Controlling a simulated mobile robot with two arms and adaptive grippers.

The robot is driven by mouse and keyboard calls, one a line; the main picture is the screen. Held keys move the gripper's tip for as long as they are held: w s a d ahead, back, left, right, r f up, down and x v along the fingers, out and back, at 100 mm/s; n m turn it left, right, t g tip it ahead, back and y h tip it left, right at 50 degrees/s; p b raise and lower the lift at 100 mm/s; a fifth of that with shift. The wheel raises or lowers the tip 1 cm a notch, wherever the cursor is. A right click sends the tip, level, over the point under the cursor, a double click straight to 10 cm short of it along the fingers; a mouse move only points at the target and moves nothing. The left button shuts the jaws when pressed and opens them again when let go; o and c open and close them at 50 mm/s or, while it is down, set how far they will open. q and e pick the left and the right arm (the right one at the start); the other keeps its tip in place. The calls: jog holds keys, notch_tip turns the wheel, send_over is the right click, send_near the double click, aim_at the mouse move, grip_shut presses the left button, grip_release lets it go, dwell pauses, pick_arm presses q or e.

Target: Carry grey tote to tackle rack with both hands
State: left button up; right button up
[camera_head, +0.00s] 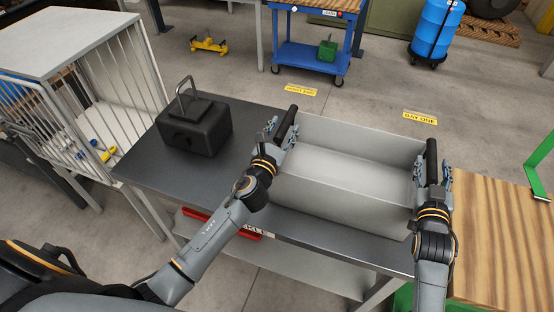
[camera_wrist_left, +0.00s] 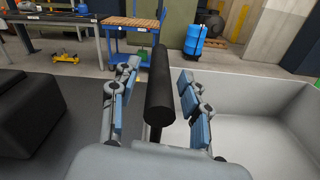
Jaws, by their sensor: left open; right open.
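The grey tote (camera_head: 340,183) is an open, empty box on the dark table, with a black bar handle at each end. My left gripper (camera_head: 282,130) is at the tote's left handle (camera_head: 287,120). In the left wrist view the black handle (camera_wrist_left: 160,85) lies between the open fingers of my left gripper (camera_wrist_left: 158,95), with gaps on both sides. My right gripper (camera_head: 432,172) is open at the tote's right handle (camera_head: 431,155). Its fingers are beside the handle; contact is unclear. I cannot identify the tackle rack with certainty.
A black block with a metal loop (camera_head: 194,125) stands on the dark table (camera_head: 240,110) left of the tote. A white barred cage (camera_head: 100,90) is at the left, a wooden surface (camera_head: 500,235) at the right. A blue cart (camera_head: 311,55) and blue drum (camera_head: 436,28) stand behind, across open floor.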

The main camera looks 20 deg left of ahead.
pick_arm(q)
jog(key=shift+s+f, duration=0.1)
jog(key=shift+s, duration=0.15)
pick_arm(e)
jog(key=shift+s, duration=0.15)
pick_arm(q)
jog(key=s, duration=1.1)
jog(key=shift+s, duration=0.2)
pick_arm(e)
jog(key=s, duration=1.1)
jog(key=shift+s, duration=0.4)
